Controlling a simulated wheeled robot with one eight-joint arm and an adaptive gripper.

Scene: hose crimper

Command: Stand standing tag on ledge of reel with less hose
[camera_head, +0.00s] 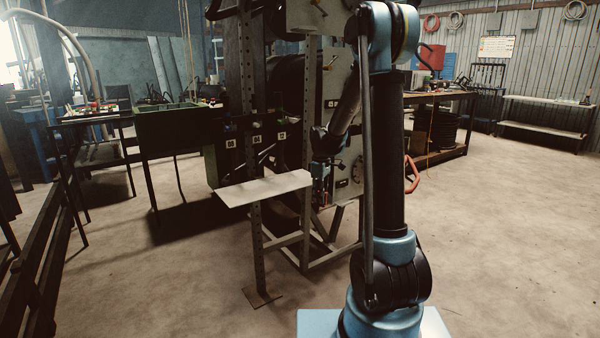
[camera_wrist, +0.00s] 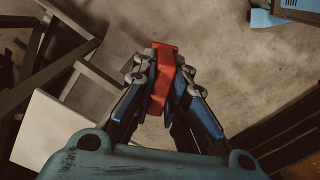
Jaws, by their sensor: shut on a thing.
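My gripper (camera_wrist: 164,78) is shut on a red tag (camera_wrist: 160,92), held between both fingers in the wrist view. In the head view my gripper (camera_head: 321,184) is small and partly hidden in shadow, just right of the pale ledge (camera_head: 262,188); a bit of red shows below it. The pale plate at lower left in the wrist view (camera_wrist: 42,130) looks like this ledge; the tag is apart from it, over the floor. Reels (camera_head: 288,75) are stacked in the dark rack behind, with pale side plates. My arm hides part of them, and how much hose each holds cannot be told.
The rack's post and feet (camera_head: 258,250) stand under the ledge. A green bin (camera_head: 165,128) on a table stands at left, and a workbench (camera_head: 440,97) at back right. A dark rail (camera_head: 40,250) runs along the left. The floor at right is clear.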

